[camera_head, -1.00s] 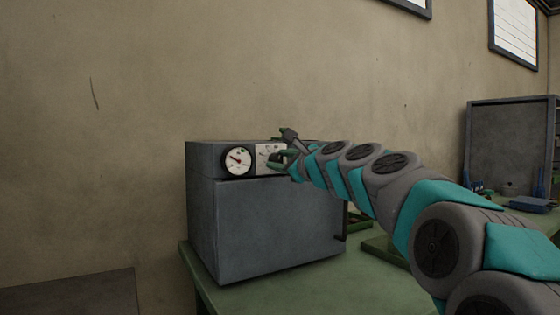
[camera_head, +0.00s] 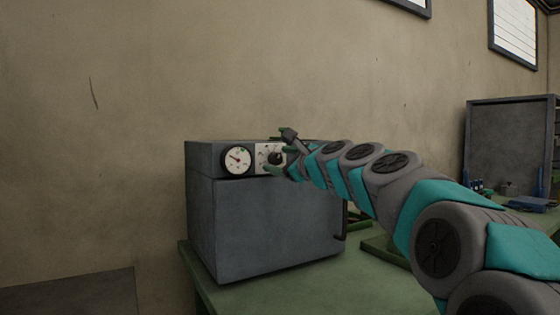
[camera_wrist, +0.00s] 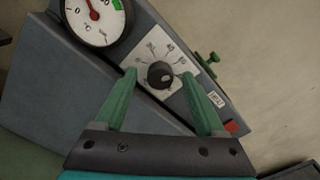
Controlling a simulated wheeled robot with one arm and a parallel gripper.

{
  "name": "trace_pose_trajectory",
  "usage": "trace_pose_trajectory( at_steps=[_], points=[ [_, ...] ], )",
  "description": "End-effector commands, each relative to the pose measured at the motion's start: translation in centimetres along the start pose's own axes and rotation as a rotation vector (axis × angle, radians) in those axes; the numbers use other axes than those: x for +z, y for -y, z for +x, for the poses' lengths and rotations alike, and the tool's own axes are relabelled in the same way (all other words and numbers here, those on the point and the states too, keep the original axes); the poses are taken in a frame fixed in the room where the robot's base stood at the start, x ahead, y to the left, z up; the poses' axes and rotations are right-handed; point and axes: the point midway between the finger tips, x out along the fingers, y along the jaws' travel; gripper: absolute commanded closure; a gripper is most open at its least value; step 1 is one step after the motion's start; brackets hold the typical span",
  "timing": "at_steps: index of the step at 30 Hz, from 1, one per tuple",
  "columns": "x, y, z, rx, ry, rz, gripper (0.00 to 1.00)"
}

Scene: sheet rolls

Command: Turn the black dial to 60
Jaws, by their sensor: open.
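The black dial (camera_wrist: 160,75) sits on a white scale plate (camera_wrist: 152,48) on the front of a grey oven-like box (camera_head: 275,222). In the head view the dial (camera_head: 276,158) shows just left of my gripper. My gripper (camera_wrist: 159,73) is open, its two green fingers on either side of the dial in the wrist view. I cannot tell whether they touch it. A light pointer mark shows on the dial, but the number it points to is too small to read surely. In the head view my gripper (camera_head: 279,152) is in front of the panel.
A round white gauge (camera_wrist: 96,18) with a red needle and green band is beside the dial. A red part (camera_wrist: 231,126) and a small label (camera_wrist: 217,99) are on the panel's other side. The box stands on a green table (camera_head: 320,290); a dark handle (camera_head: 341,222) is on its door.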

Motion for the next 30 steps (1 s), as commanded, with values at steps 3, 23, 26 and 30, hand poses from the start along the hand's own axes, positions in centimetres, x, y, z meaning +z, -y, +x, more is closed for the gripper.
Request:
trace_pose_trajectory(
  at_steps=[3, 23, 26, 30],
  points=[
    [-0.1, 0.0, -0.6, 0.000, 0.000, 0.001, 0.28],
    [-0.1, 0.0, -7.6, 0.000, -0.001, 0.000, 0.28],
    [-0.1, 0.0, -7.7, 0.000, -0.001, 0.000, 0.28],
    [-0.1, 0.0, -7.7, 0.000, -0.001, 0.000, 0.28]
  ],
)
